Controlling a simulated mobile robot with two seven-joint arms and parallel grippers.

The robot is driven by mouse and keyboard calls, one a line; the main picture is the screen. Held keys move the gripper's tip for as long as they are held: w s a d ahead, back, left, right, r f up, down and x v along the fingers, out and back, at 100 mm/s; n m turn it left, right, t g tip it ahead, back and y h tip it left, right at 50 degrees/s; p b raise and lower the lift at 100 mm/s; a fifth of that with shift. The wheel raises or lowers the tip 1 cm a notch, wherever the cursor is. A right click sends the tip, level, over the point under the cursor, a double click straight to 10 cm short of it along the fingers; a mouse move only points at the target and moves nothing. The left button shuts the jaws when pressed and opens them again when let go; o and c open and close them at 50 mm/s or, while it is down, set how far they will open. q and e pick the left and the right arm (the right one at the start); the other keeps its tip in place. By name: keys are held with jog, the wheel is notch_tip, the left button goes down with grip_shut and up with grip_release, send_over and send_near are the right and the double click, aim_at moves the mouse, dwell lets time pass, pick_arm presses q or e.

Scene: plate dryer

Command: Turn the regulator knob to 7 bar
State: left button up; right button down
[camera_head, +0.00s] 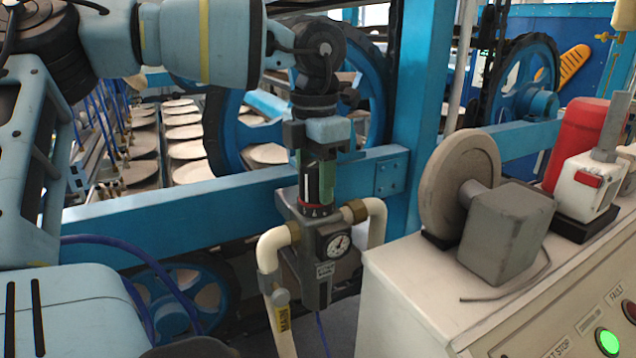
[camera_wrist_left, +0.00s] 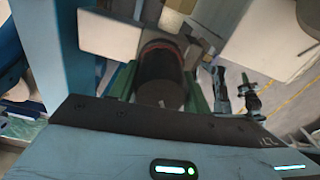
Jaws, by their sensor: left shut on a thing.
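The pressure regulator (camera_head: 310,270) hangs on the blue frame, with a round white dial gauge (camera_head: 338,244) on its front. The gauge is too small to read. Its black knob (camera_head: 314,210) with a red ring sits on top. My left gripper (camera_head: 317,175) points down from above, its green fingers shut around the knob. In the left wrist view the black knob (camera_wrist_left: 161,85) stands between the two green fingers, with its red ring beyond. The fingers hide part of the knob's side. My right gripper is not in view.
Cream pipes (camera_head: 272,248) bend down on both sides of the regulator. A cream control cabinet (camera_head: 400,290) stands close at right, carrying a grey motor box (camera_head: 507,232) and a lit green button (camera_head: 607,341). Blue beams and a large wheel lie behind.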

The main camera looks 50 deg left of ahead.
aim_at(315, 163)
pick_arm(q)
jog(key=shift+m, duration=0.3)
jog(key=o, duration=1)
jog(key=shift+c, duration=0.2)
jog(key=shift+r, duration=3.95)
jog(key=shift+f, duration=0.1)
